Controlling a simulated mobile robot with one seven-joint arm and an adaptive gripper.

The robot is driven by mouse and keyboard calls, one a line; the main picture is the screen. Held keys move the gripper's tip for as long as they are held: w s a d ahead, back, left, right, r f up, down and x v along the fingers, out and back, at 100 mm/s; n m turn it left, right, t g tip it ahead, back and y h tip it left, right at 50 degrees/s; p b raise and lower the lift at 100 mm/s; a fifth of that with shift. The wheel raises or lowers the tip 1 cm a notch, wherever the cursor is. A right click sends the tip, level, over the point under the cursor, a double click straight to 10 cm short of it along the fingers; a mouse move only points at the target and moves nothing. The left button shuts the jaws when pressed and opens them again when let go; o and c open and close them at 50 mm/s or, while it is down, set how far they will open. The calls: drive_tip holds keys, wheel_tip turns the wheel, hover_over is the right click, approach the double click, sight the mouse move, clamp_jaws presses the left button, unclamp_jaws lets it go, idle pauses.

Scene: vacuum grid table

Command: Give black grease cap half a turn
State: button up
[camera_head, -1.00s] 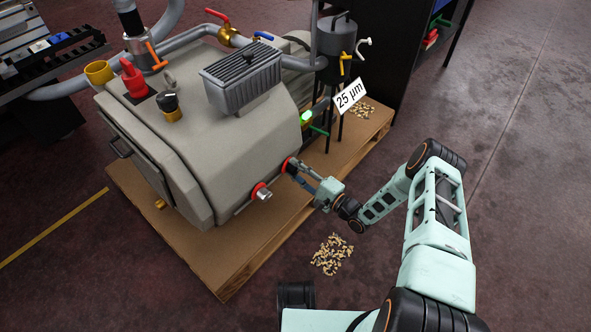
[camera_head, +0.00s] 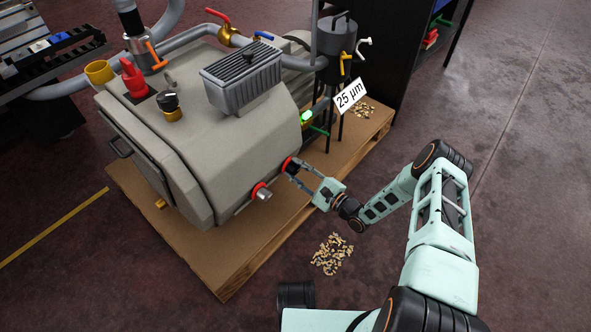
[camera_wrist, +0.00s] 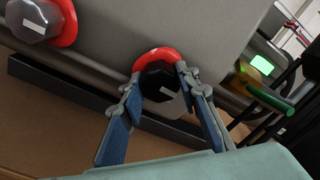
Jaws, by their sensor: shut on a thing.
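The black grease cap (camera_wrist: 160,86) sits in a red ring on the lower side of the grey pump housing (camera_head: 225,130). It carries a pale patch on its face. In the wrist view my gripper (camera_wrist: 158,81) has one blue-grey finger on each side of the cap, with the tips at its rim. My gripper is shut on the cap. In the head view my gripper (camera_head: 298,171) reaches the cap from the lower right and partly hides it. A silver-grey cap (camera_head: 264,194) in another red ring is to the left, apart from my fingers.
The pump stands on a brown pallet (camera_head: 243,250). A green handle (camera_wrist: 265,98) and a lit green light (camera_head: 306,116) are right of the cap. Wood-coloured bits (camera_head: 332,254) lie on the floor by the pallet.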

idle(0.3)
drive_tip(key=o, duration=1.2)
drive_tip(key=shift+c, duration=0.2)
drive_tip(key=v, duration=1.2)
